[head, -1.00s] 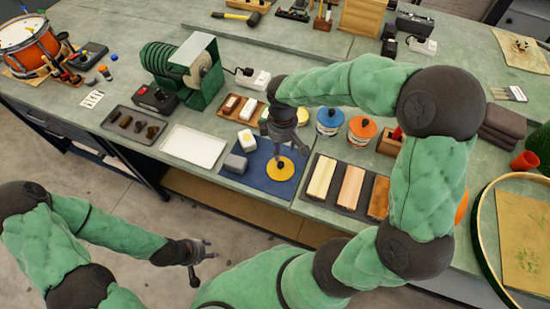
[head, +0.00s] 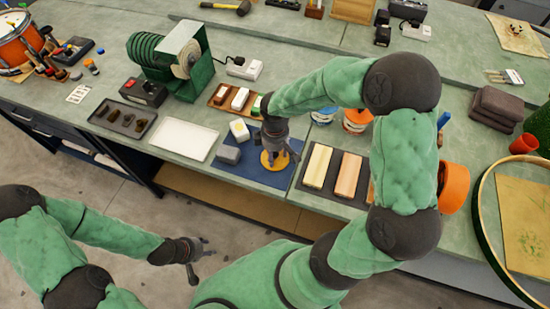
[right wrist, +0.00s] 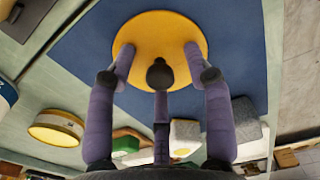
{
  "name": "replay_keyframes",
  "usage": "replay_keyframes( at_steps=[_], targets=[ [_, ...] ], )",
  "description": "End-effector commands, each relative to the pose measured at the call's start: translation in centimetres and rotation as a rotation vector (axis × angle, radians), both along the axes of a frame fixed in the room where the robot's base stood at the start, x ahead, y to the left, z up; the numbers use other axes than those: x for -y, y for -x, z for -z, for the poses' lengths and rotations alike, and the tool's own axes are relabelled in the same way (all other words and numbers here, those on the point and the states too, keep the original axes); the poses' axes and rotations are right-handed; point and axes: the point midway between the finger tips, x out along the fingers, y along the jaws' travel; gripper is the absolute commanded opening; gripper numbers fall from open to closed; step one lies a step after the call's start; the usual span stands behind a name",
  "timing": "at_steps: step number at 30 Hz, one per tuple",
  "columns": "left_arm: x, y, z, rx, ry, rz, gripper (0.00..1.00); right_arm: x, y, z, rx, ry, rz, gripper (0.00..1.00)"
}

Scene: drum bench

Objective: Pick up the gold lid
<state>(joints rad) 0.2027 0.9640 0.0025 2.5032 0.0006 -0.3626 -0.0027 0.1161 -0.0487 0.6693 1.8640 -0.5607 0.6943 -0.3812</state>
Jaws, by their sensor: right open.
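The gold lid (head: 275,162) is a round yellow disc lying on a dark blue mat (head: 250,170) near the bench's front edge. My right gripper (head: 275,155) is right above the lid, pointing down. Whether the fingertips touch the lid I cannot tell. My left gripper (head: 197,249) hangs in front of the bench, away from the lid, with its fingers apart.
A grey block (head: 227,154) and a white-yellow block (head: 239,130) stand left of the lid, close to the right gripper. A white tray (head: 184,139) lies further left. Wooden bars (head: 318,166) lie to the right. A green machine (head: 180,60) stands behind.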

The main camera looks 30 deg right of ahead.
Motion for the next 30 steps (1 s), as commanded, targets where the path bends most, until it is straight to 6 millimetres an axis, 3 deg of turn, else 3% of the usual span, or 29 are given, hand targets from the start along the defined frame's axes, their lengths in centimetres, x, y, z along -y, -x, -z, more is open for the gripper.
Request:
replay_keyframes(
  at_steps=[4,9,10,23,30],
  targets=[
    [0.0,0.0,-0.1,0.000,0.000,0.000,0.40,0.0,0.0,-0.1,0.000,0.000,0.000,0.52],
    [0.0,0.0,-0.1,0.000,0.000,0.000,0.40,0.0,0.0,-0.1,0.000,0.000,0.000,0.04],
    [0.0,0.0,-0.1,0.000,0.000,0.000,0.40,0.0,0.0,-0.1,0.000,0.000,0.000,0.00],
    [0.0,0.0,-0.2,0.000,0.000,0.000,0.40,0.0,0.0,-0.3,0.000,0.000,0.000,0.00],
    [0.0,0.0,-0.9,0.000,0.000,0.000,0.40,0.0,0.0,-2.3,0.001,0.000,0.001,0.00]
  ],
)
